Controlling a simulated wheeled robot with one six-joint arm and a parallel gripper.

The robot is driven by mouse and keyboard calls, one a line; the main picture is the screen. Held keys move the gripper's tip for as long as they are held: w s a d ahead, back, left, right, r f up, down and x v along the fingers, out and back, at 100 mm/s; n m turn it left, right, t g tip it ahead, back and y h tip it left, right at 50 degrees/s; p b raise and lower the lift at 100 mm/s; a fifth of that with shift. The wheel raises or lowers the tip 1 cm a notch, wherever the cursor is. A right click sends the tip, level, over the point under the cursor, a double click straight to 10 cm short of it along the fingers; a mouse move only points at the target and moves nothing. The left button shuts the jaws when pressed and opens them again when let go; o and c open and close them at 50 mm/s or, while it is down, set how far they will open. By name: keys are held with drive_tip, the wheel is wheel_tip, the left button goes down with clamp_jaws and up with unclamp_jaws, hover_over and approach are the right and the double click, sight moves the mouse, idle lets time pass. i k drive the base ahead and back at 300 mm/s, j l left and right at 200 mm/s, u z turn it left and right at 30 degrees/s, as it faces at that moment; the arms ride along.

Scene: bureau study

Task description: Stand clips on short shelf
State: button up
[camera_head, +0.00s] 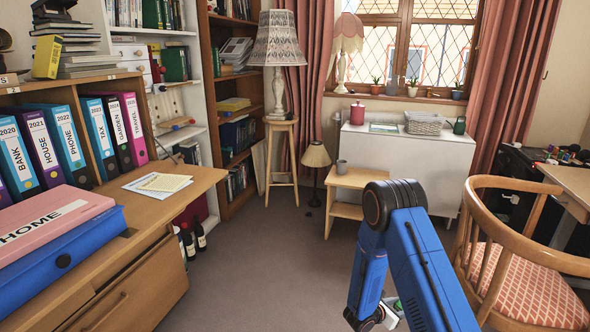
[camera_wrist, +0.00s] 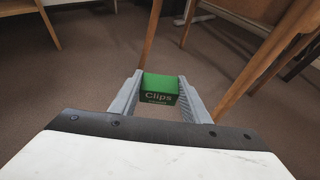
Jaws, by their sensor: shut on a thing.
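A small green box labelled "Clips" (camera_wrist: 160,85) sits between the two grey fingers of my gripper (camera_wrist: 160,82), which is shut on it. In the wrist view the label faces the camera and reads upright, with brown carpet beyond it. In the head view my blue arm hides most of the gripper, low in the middle right.
A wooden armchair (camera_head: 525,250) with a patterned seat is close on the right. A wooden bureau (camera_head: 160,210) with binders and box files fills the left. A lamp stool (camera_head: 282,150) and small floor lamp (camera_head: 316,158) stand at the back. The carpet (camera_head: 262,270) between is clear.

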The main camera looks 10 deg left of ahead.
sight(176, 120)
drive_tip(key=i+j+u, duration=0.2)
drive_tip(key=i, duration=0.3)
drive_tip(key=i+u, duration=0.2)
drive_tip(key=i, duration=0.3)
drive_tip(key=i+u, duration=0.2)
drive_tip(key=i, duration=0.3)
drive_tip(key=i+l+u, duration=0.2)
drive_tip(key=i, duration=0.3)
drive_tip(key=i+l+u, duration=0.2)
drive_tip(key=i, duration=0.3)
drive_tip(key=i+l+u, duration=0.25)
drive_tip(key=i, duration=0.25)
drive_tip(key=j, duration=0.1)
